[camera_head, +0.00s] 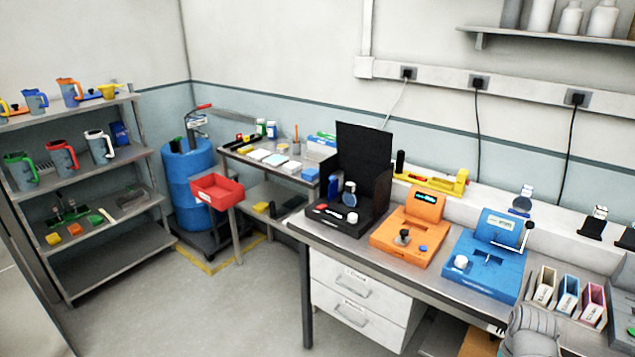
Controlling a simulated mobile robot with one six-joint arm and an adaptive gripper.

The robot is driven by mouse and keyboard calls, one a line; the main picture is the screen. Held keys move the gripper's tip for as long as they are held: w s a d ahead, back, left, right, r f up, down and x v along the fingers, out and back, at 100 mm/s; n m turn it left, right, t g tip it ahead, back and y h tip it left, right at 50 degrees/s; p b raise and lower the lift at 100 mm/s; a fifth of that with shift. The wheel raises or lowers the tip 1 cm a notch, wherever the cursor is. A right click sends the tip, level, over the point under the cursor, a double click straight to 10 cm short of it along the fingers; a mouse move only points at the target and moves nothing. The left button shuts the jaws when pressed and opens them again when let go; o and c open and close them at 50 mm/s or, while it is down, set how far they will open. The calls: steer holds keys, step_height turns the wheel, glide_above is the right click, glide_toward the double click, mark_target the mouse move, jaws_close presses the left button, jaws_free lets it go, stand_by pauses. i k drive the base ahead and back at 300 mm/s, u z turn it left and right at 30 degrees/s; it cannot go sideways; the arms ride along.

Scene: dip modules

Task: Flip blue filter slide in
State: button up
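A black instrument (322,223) with a tall dark back panel (362,150) stands at the left end of the workbench. A small upright blue piece (333,187) is at its left side, next to a round grey-blue disc (349,187). I cannot tell for certain whether that blue piece is the blue filter slide, or whether it is in or out. A white knob and a red part are on the instrument's front. A grey rounded part of my arm shows at the bottom right. My gripper's fingers are not visible.
An orange instrument (395,248) and a blue instrument (474,281) stand to the right on the bench. Several coloured narrow bins (568,300) are beyond them. A side table (240,157), a red bin (217,193) and a blue drum (184,172) are left. The floor at front left is clear.

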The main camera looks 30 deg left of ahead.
mark_target(333, 188)
steer(key=u, duration=1.05)
steer(key=k, duration=1.35)
steer(key=u, duration=0.5)
steer(key=i, duration=2)
steer(key=z, duration=0.4)
